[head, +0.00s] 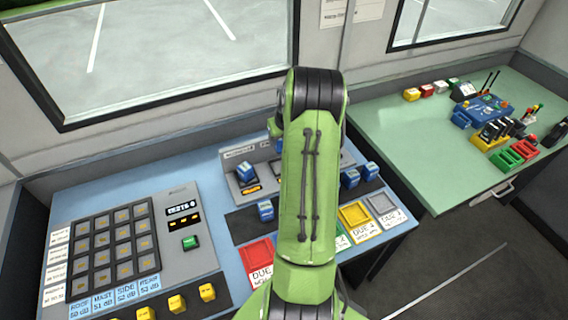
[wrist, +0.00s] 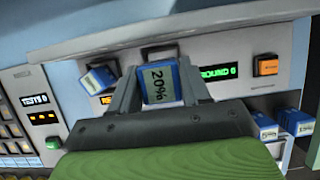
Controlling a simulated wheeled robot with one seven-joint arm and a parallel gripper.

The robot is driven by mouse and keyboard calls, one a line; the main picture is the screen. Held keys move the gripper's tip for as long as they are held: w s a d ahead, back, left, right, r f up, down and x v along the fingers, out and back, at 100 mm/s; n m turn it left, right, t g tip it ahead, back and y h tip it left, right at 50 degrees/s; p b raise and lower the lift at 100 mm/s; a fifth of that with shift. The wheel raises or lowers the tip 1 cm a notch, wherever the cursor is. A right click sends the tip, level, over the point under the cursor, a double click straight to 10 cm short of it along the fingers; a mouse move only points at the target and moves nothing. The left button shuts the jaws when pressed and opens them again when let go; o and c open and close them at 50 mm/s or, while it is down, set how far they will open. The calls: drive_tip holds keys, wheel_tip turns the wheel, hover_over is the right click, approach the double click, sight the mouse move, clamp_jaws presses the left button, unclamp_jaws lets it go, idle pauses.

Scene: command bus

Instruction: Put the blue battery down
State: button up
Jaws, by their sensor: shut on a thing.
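In the wrist view my gripper (wrist: 160,88) is shut on a blue battery (wrist: 158,84) with a white label reading 20%. The battery is in front of a grey panel (wrist: 225,52); I cannot tell whether it touches it. Another blue battery (wrist: 98,78) sits tilted at the panel's left, and it also shows in the head view (head: 245,172). More blue batteries stand at the right, one (head: 350,178) beside another (head: 371,170), and one (head: 265,211) is left of my arm.
Red (head: 258,262), yellow (head: 355,215) and grey (head: 382,205) trays line the blue desk's front. A keypad console (head: 115,245) fills the left. The panel has a green display (wrist: 219,71) and an orange button (wrist: 267,66). A green table (head: 410,140) holds tools at right.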

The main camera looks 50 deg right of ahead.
wheel_tip(320, 180, down, 9)
drive_tip(key=shift+a+r+b, duration=0.1)
drive_tip(key=shift+r+b, duration=0.05)
drive_tip(key=shift+b, duration=0.4)
drive_tip(key=o, duration=1.2)
drive_tip(key=shift+c, duration=0.2)
drive_tip(key=p+v, duration=0.2)
drive_tip(key=v, duration=1)
drive_tip(key=w+a+r+n, duration=0.1)
drive_tip(key=a+r+n, duration=0.7)
drive_tip(key=a+n, duration=0.3)
drive_tip(key=w+a+r+n, duration=0.1)
drive_tip(key=a+r+n, duration=0.7)
drive_tip(key=a, duration=0.4)
drive_tip(key=s+a+r+n+t+y, duration=0.1)
drive_tip(key=s+a+n+y, duration=0.1)
drive_tip(key=s+a+n, duration=1.2)
drive_tip(key=s+n, duration=0.1)
drive_tip(key=n, duration=0.8)
drive_tip(key=shift+a+r+t, duration=0.3)
drive_tip(key=shift+a+r, duration=0.05)
drive_tip(key=shift+a, duration=0.05)
drive_tip(key=shift+s, duration=0.1)
drive_tip(key=shift+c, duration=0.4)
